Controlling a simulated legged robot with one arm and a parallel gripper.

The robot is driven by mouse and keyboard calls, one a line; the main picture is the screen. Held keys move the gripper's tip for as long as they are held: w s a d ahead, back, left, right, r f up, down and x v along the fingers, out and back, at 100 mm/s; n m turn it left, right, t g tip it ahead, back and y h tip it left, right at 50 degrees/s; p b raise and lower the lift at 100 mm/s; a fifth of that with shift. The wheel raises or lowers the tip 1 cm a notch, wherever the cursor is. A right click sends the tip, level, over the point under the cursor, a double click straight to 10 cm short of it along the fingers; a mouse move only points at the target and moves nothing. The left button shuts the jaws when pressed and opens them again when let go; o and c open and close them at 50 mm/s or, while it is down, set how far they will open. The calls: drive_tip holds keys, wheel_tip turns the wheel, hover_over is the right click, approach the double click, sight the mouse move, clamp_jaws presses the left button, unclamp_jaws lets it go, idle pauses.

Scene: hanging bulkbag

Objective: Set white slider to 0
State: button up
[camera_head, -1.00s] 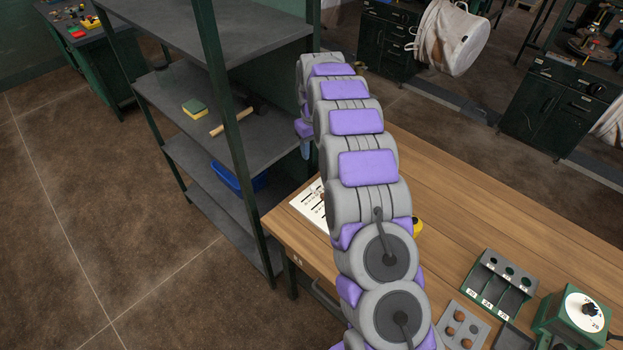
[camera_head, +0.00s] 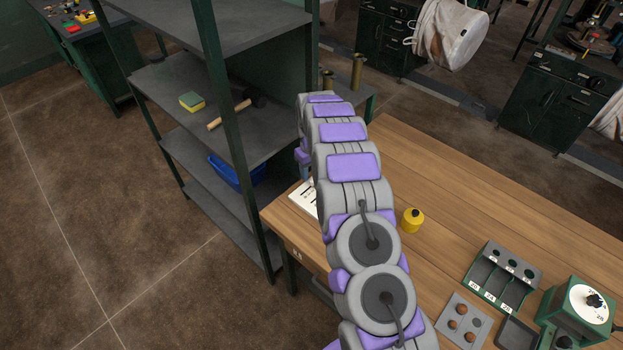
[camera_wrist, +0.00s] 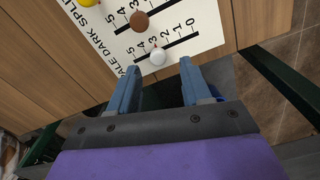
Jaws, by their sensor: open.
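A white card with printed scales (camera_wrist: 170,30) lies on the wooden table; its left edge also shows in the head view (camera_head: 304,199), the rest behind my arm. In the wrist view the white slider knob (camera_wrist: 157,57) sits near the middle of the lowest scale, around 2 to 3. The 0 is at the right end of that scale. A brown knob (camera_wrist: 140,21) is on the scale above, and a yellow knob (camera_wrist: 88,2) is at the top edge. My gripper (camera_wrist: 158,66) is open, its fingertips either side of and just below the white knob. Contact cannot be told.
A yellow cylinder (camera_head: 413,221) stands right of my arm. A green rack (camera_head: 500,273), a grey block with brown pegs (camera_head: 462,320) and a green dial box (camera_head: 577,310) are at the right. A shelf unit (camera_head: 228,110) stands left of the table.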

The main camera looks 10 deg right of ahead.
sight(312, 180)
drive_tip(key=shift+d+f, duration=0.15)
drive_tip(key=shift+f, duration=1.5)
clamp_jaws()
